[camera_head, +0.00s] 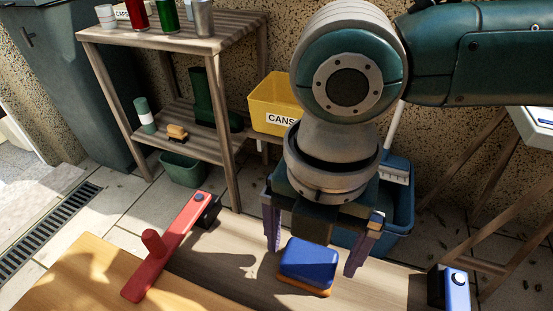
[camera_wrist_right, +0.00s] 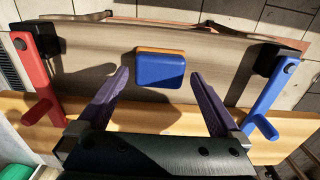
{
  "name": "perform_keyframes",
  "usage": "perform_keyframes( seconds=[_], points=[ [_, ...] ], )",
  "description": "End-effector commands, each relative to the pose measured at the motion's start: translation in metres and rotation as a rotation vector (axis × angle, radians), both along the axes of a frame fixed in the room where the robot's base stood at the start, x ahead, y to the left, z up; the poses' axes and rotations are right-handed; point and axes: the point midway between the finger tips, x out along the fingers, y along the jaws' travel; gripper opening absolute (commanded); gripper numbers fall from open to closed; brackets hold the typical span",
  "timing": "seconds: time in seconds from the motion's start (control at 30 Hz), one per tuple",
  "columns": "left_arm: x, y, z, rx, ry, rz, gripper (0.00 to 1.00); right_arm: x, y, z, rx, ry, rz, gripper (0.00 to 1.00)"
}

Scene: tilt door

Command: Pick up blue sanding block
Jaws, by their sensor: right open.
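The blue sanding block (camera_head: 310,262) has a blue top and an orange-brown base edge. It lies on the grey-brown wooden board (camera_head: 225,262). It also shows in the right wrist view (camera_wrist_right: 160,71), beyond the fingertips and between their lines. My right gripper (camera_head: 314,258) is above the board with its purple fingers spread on either side of the block. In the right wrist view the open fingers (camera_wrist_right: 158,80) are empty, with a gap to the block on each side. My left gripper is not in view.
A red clamp (camera_head: 168,245) stands at the board's left, a blue clamp (camera_head: 455,287) at its right. A lighter wood surface (camera_head: 75,280) lies in front. Behind are a wooden shelf (camera_head: 185,42) with cans, a yellow bin (camera_head: 275,100) and a blue bucket (camera_head: 397,200).

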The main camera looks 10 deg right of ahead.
Motion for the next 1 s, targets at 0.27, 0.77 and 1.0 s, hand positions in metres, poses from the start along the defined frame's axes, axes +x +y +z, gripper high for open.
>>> perform_keyframes(
  seconds=[0.27, 0.77, 1.0],
  points=[
    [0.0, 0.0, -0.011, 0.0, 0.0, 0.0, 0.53, 0.0, 0.0, -0.03, 0.0, 0.0, 0.002, 1.0],
    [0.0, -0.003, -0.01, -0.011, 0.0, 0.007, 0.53, 0.0, 0.0, -0.029, -0.001, -0.001, 0.001, 0.64],
    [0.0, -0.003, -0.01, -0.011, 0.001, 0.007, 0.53, 0.0, 0.0, -0.029, -0.001, -0.001, 0.001, 0.37]
  ],
)
